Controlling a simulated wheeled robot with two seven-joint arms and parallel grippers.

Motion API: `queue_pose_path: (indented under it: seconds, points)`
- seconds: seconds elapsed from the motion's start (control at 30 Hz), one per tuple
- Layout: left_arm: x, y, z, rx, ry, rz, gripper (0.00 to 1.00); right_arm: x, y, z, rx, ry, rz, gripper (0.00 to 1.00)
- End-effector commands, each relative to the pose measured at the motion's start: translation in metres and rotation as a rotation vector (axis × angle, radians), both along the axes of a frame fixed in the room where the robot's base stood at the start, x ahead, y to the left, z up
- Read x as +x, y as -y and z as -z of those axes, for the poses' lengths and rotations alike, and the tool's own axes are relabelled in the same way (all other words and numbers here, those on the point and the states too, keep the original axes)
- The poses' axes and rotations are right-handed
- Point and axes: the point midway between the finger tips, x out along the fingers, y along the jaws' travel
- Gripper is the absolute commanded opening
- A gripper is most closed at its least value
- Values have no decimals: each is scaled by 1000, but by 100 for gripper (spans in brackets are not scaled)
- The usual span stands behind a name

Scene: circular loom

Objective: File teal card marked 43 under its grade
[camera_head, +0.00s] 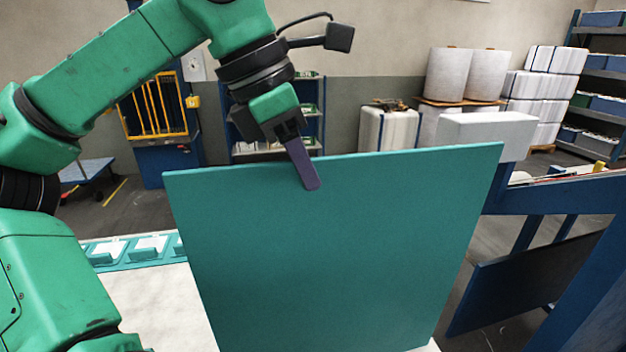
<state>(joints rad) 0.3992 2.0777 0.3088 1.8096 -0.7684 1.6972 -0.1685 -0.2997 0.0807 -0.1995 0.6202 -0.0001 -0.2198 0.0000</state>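A large plain teal card (335,245) stands nearly upright close to the camera and fills the middle of the head view. No mark shows on the face turned to me, so I cannot read 43. My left gripper (309,184) comes down from above at the card's top edge. One dark finger lies against the near face; the other is hidden behind the card. The gripper appears shut on that edge. My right gripper is not in view. No grade labels can be read.
A pale table (160,305) lies under and left of the card. A teal rack (130,252) with white pieces sits on its far left part. A blue frame (560,195) stands at the right. The card hides much of the table.

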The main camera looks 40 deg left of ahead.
Motion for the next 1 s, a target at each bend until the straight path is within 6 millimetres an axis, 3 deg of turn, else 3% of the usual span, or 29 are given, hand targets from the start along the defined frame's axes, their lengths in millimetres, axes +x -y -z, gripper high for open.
queue_pose_path:
  seconds: [0.33, 0.77, 1.0]
  points:
    - [0, 0, 11, -1, 1, 0, 0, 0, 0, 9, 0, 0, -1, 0]
    - [0, 0, 12, -1, 1, 0, 0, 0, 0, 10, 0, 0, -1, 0]
    - [0, 0, 24, -1, 1, 0, 0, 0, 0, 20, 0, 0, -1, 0]
